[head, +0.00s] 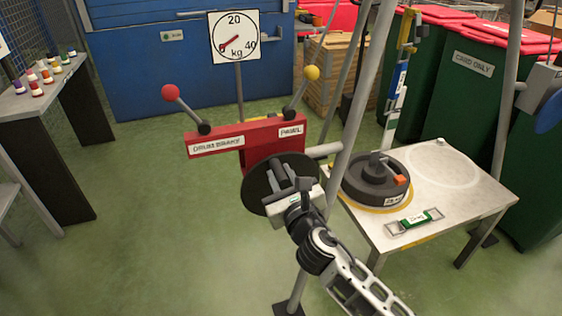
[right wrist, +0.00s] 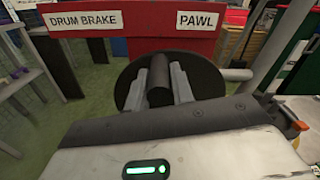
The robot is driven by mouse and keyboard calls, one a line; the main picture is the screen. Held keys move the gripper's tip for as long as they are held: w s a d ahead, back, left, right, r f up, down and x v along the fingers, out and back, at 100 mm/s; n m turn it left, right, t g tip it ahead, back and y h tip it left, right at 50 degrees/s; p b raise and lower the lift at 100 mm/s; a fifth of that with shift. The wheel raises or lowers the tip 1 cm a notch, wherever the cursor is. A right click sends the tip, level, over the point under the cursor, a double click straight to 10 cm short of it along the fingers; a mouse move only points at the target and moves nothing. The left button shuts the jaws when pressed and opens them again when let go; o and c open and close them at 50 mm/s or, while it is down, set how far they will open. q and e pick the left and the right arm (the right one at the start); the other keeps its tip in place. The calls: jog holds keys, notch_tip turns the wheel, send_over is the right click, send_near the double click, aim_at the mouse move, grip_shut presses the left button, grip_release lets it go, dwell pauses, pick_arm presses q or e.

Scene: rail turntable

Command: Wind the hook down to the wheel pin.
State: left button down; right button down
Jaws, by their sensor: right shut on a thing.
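My right gripper (head: 290,187) is shut on the crank handle in front of the winch's dark round disc (head: 256,184). In the right wrist view, the dark crank handle (right wrist: 159,82) stands between the two grey fingers. A dark wheel (head: 365,188) lies on the table at the right, with a short pin (head: 377,160) standing up at its middle. A tall part with yellow, blue and white sections (head: 398,78) stands or hangs behind the wheel. I cannot make out the hook clearly. My left gripper is not in view.
The red winch panel (head: 222,147) has a red-knobbed lever (head: 171,92) at DRUM BRAKE and a yellow-knobbed lever (head: 311,73) at PAWL. A kg dial (head: 235,37) stands behind. A green-labelled tool (head: 415,221) lies on the table (head: 455,207). Grey frame poles (head: 362,90) stand beside the winch.

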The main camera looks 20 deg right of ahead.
jog(key=shift+a+f+n+p, duration=0.2)
jog(key=shift+a+n, duration=0.3)
jog(key=shift+n, duration=0.05)
jog(key=shift+a+f+n+p, duration=0.15)
jog(key=shift+a+f+n, duration=0.05)
jog(key=shift+a+n, duration=0.3)
jog(key=shift+s+a+f+n, duration=0.15)
jog(key=shift+a+n, duration=0.15)
jog(key=shift+n, duration=0.15)
jog(key=shift+a+f+n+p, duration=0.4)
jog(key=shift+a+n+p, duration=0.05)
jog(key=shift+n, duration=0.35)
jog(key=shift+a, duration=0.1)
jog(key=shift+a+f+n+p, duration=0.3)
jog(key=shift+a+f+n, duration=0.05)
jog(key=shift+n, duration=0.35)
jog(key=shift+a+f+n, duration=0.25)
jog(key=shift+f+n, duration=0.1)
jog(key=shift+n, duration=0.15)
